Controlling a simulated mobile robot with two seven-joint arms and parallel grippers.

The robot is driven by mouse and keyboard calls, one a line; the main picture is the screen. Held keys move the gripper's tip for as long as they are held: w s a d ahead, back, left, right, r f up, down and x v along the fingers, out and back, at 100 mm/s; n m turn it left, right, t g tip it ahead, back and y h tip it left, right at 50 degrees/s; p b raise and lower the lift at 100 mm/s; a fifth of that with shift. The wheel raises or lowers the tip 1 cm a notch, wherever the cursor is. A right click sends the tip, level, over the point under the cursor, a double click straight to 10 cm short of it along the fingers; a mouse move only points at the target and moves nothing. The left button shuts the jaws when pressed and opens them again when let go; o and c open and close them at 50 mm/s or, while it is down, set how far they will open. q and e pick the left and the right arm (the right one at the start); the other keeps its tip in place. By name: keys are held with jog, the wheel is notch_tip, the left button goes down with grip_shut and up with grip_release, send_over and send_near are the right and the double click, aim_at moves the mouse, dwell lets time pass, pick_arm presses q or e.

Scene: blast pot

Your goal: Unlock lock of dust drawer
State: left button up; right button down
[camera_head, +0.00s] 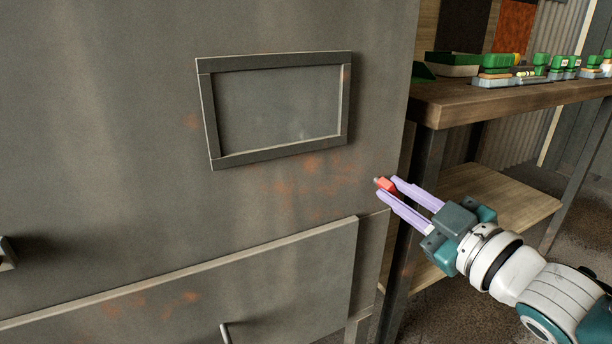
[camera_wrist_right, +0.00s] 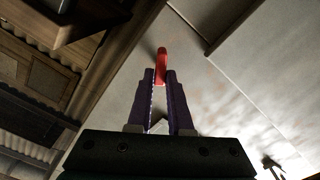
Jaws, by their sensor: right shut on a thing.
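A small red piece (camera_head: 384,184) sits between the fingertips of my right gripper (camera_head: 387,188), in front of the right edge of a grey metal cabinet. The gripper is shut on it. In the right wrist view the red piece (camera_wrist_right: 161,62) sticks out past the purple fingers (camera_wrist_right: 160,78). I cannot tell whether it is fixed to the cabinet as the lock or is loose. The drawer front (camera_head: 290,280) is the lower grey panel, below and left of the gripper, with a thin handle (camera_head: 225,333) at the picture's bottom edge. My left gripper is not in view.
The cabinet wall (camera_head: 110,130) fills the left and carries an empty rectangular frame (camera_head: 275,61). A wooden bench (camera_head: 520,97) with several green-topped items stands close on the right, with a lower shelf (camera_head: 500,190) behind my right arm.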

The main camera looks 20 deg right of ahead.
jog(key=n, duration=0.5)
jog(key=shift+f+n, duration=0.1)
jog(key=shift+n, duration=0.2)
jog(key=shift+n+b, duration=0.65)
jog(key=shift+n, duration=2.15)
jog(key=c, duration=0.8)
grip_release()
jog(key=shift+c, duration=0.2)
jog(key=s+p, duration=0.1)
jog(key=s, duration=0.9)
jog(key=shift+d+p, duration=0.3)
jog(key=shift+p, duration=0.1)
